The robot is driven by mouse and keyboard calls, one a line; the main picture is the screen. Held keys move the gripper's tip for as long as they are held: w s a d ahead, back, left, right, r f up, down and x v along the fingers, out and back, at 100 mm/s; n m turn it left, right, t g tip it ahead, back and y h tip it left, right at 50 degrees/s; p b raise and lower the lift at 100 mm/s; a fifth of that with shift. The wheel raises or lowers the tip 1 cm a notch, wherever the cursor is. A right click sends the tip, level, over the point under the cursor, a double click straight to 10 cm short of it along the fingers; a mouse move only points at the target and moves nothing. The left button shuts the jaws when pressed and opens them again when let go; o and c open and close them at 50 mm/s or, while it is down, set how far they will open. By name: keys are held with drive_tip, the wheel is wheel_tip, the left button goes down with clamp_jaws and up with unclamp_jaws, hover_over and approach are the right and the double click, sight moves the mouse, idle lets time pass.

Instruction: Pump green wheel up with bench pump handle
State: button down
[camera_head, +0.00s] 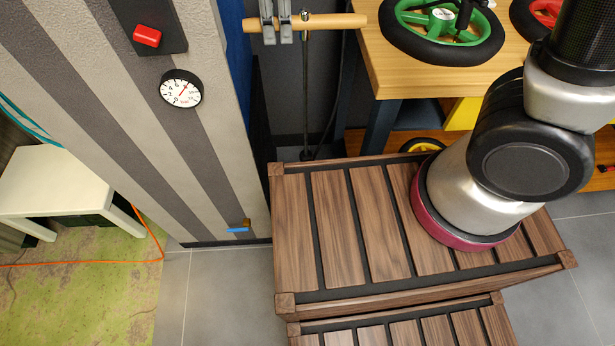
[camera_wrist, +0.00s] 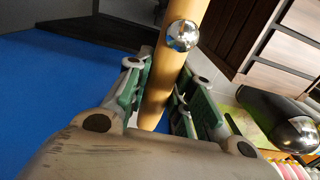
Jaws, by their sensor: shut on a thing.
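The pump's wooden handle bar (camera_head: 335,21) lies level at the top of the head view, on a thin dark rod (camera_head: 305,85) that runs down to a base by the floor. My gripper (camera_head: 283,22) is shut on the handle left of the rod. In the wrist view the handle (camera_wrist: 196,22) passes between the two fingers of my gripper (camera_wrist: 165,92), with a shiny metal ball (camera_wrist: 182,35) on it. The green wheel (camera_head: 424,46), with a black tyre, lies flat on the wooden bench at the top; its upper part is cut off.
A round white gauge (camera_head: 181,88) with a red needle hangs on the striped wall, below a red button (camera_head: 147,36). A red wheel (camera_head: 540,14) lies right of the green one. A yellow wheel sits below.

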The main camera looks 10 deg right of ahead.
wheel_tip(320, 180, down, 36)
drive_tip(key=shift+r, duration=0.25)
idle(0.3)
drive_tip(key=c, duration=0.6)
unclamp_jaws()
drive_tip(key=shift+c, duration=0.2)
drive_tip(key=shift+r, duration=0.1)
wheel_tip(320, 180, up, 12)
